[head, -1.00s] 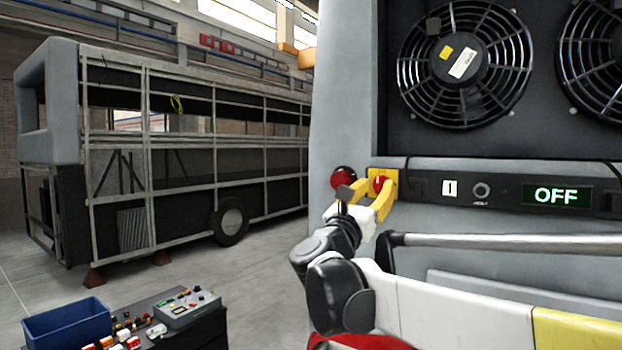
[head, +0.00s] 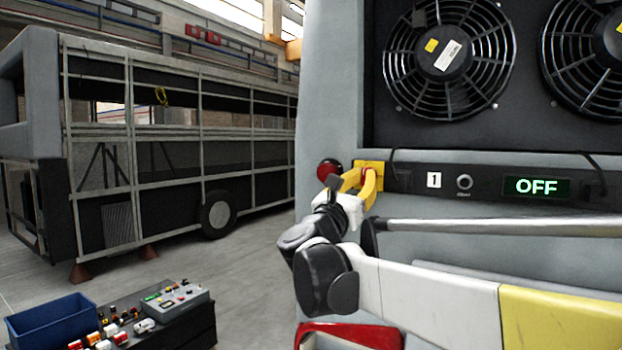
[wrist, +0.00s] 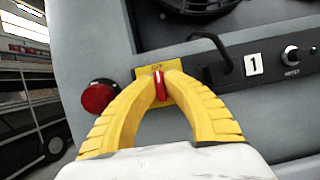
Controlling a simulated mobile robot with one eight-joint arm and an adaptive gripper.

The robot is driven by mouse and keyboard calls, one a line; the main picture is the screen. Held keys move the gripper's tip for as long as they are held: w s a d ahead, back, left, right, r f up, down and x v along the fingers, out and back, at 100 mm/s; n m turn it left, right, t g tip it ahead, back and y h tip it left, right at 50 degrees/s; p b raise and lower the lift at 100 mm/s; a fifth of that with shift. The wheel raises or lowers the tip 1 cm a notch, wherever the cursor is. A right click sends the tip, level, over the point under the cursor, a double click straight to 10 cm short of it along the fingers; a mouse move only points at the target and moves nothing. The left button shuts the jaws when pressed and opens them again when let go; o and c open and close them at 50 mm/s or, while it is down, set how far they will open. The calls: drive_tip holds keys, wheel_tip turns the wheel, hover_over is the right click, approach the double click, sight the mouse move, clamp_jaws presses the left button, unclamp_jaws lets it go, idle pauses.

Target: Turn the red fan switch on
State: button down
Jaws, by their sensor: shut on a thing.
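The red fan switch (wrist: 160,86) sits on a yellow plate (head: 366,167) at the left end of a dark control strip. In the wrist view my gripper (wrist: 161,84) has its yellow fingers closed on the red handle from both sides. In the head view my gripper (head: 359,180) reaches the plate, and its fingers hide most of the red handle. A green-lit display (head: 537,186) on the strip reads OFF.
A round red button or lamp (head: 329,170) is just left of the plate; it also shows in the wrist view (wrist: 98,97). A black handle (wrist: 213,45), a "1" label (head: 434,180) and a knob (head: 464,182) lie to the right. Fans (head: 449,58) are above. A grey bar (head: 500,227) runs below.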

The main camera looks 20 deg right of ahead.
drive_tip(key=m+g, duration=0.1)
drive_tip(key=m, duration=0.2)
drive_tip(key=m+g+h+b, duration=0.1)
drive_tip(key=m+g, duration=0.1)
drive_tip(key=m, duration=0.1)
drive_tip(key=shift+m+h, duration=0.3)
drive_tip(key=shift+m, duration=0.1)
drive_tip(key=m+g, duration=0.1)
drive_tip(key=m, duration=0.2)
drive_tip(key=m+g, duration=0.1)
drive_tip(key=m, duration=0.2)
drive_tip(key=shift+r+g, duration=0.1)
drive_tip(key=shift+g, duration=0.3)
drive_tip(key=m+g, duration=0.1)
drive_tip(key=m, duration=0.3)
drive_tip(key=shift+g, duration=0.4)
drive_tip(key=shift+m+g+y+p, duration=0.4)
drive_tip(key=shift+m+y+p, duration=0.5)
drive_tip(key=shift+m, duration=1.5)
drive_tip(key=c, duration=1.5)
unclamp_jaws()
